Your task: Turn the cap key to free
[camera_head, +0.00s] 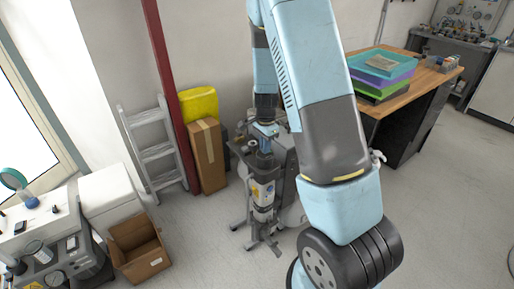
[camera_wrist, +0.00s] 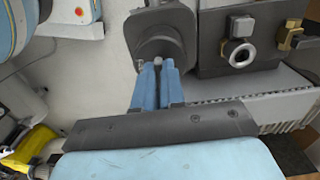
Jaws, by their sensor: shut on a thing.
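The grey compressor unit (camera_head: 283,170) stands on the floor in the middle of the head view, below my arm. My gripper (camera_head: 264,143) points down at its top. In the wrist view my gripper (camera_wrist: 158,66) has its blue fingers closed on a small grey piece, seemingly the cap key (camera_wrist: 158,60), of which only the end shows between the fingertips. The fingertips are at the edge of a dark grey rounded housing (camera_wrist: 160,22). The fingers hide most of the key, so I cannot tell its turn position.
Beside the housing is a dark block with a round silver fitting (camera_wrist: 240,53) and a brass fitting (camera_wrist: 290,36). A cardboard box (camera_head: 207,156) and a ladder (camera_head: 152,150) stand left. A wooden table (camera_head: 425,75) with stacked trays stands right.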

